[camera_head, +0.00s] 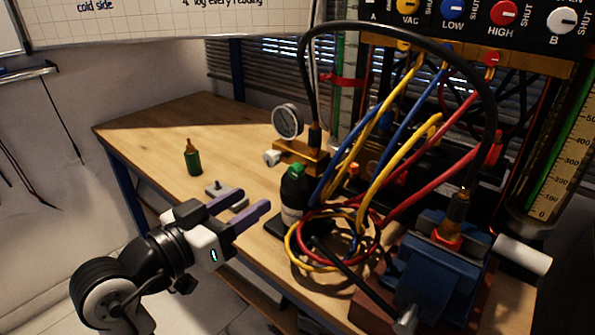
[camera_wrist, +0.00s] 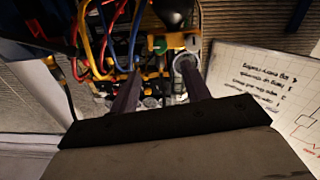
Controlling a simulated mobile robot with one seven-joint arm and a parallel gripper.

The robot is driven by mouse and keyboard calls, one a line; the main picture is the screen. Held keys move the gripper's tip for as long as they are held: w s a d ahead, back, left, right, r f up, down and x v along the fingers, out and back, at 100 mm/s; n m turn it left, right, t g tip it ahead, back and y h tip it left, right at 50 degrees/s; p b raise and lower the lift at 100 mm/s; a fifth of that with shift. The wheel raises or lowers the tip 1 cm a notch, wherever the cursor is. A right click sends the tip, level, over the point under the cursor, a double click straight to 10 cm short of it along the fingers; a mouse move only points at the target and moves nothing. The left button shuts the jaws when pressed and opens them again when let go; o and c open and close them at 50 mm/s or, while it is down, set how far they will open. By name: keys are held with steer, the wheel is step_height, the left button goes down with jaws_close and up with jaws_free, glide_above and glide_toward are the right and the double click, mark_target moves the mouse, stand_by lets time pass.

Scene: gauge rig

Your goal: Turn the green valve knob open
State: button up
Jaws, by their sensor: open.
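A green cap or knob (camera_head: 296,170) sits on top of a dark upright body (camera_head: 293,196) on the workbench. I cannot tell for sure that it is the valve knob. A round green part (camera_wrist: 160,45) shows in the wrist view, beyond my fingers; I cannot tell if it is the same one. My gripper (camera_head: 254,200) is open, its two purple fingers apart with nothing between them. It is left of and nearer than the dark body, and no contact shows. In the wrist view my gripper (camera_wrist: 158,72) points towards the hoses and knobs.
Coiled red and yellow hoses (camera_head: 333,240) lie right of the dark body. A blue vise (camera_head: 432,270) stands at the front right. A pressure gauge (camera_head: 287,121) and a green bottle (camera_head: 193,157) stand behind. The wooden workbench (camera_head: 150,135) is clear at the left.

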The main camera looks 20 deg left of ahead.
mark_target(293, 173)
steer(key=p+x, duration=0.1)
steer(key=x, duration=1)
steer(key=shift+w+d+p, duration=0.1)
steer(key=shift+w+p, duration=0.15)
steer(key=shift+p, duration=0.15)
steer(key=shift+c, duration=0.4)
steer(key=c, duration=0.9)
